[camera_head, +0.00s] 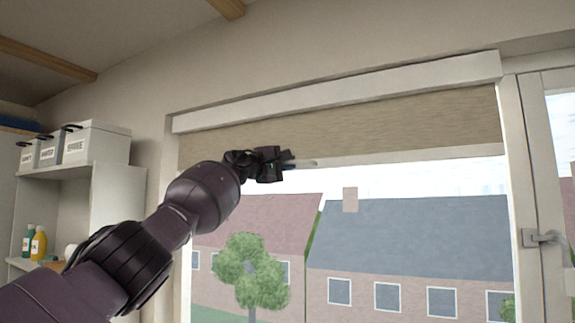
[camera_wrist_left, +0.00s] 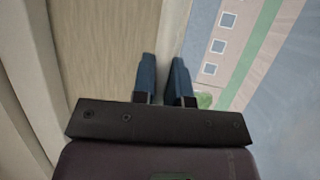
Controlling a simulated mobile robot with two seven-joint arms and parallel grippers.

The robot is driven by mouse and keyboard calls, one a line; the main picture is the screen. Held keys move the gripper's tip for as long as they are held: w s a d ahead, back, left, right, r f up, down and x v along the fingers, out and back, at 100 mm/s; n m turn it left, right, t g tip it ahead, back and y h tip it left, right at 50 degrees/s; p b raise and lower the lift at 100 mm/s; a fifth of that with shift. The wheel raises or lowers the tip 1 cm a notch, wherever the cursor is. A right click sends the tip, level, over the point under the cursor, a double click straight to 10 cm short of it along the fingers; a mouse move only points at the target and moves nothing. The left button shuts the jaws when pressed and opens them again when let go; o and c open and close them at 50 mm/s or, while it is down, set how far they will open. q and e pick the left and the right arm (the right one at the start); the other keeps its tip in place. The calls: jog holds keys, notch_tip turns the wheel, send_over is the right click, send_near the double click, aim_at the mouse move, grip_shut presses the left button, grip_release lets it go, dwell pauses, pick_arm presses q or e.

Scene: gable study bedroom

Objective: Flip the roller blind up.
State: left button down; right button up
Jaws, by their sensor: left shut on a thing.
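The roller blind (camera_head: 400,124) is a beige woven sheet hanging from a white head box (camera_head: 350,91) at the top of the window. It covers only the upper strip of the glass, and a pale bar (camera_head: 420,154) runs along its lower edge. My left gripper (camera_head: 289,165) is at this lower edge, left of the window's middle, shut on the bar. In the left wrist view the two blue fingers (camera_wrist_left: 164,82) stand on either side of the pale bar (camera_wrist_left: 173,35), with the blind's cloth (camera_wrist_left: 105,50) to the left. My right gripper is in neither view.
A white shelf unit (camera_head: 118,200) with labelled boxes (camera_head: 92,143) and bottles (camera_head: 38,243) stands at the left. A window frame with a handle (camera_head: 541,238) is at the right. Houses and a tree show outside through the glass below the blind.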

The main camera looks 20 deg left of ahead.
pick_arm(q)
jog(key=shift+r, duration=0.3)
jog(key=c, duration=1.1)
grip_release()
jog(key=shift+c, duration=0.2)
jog(key=shift+f, duration=0.1)
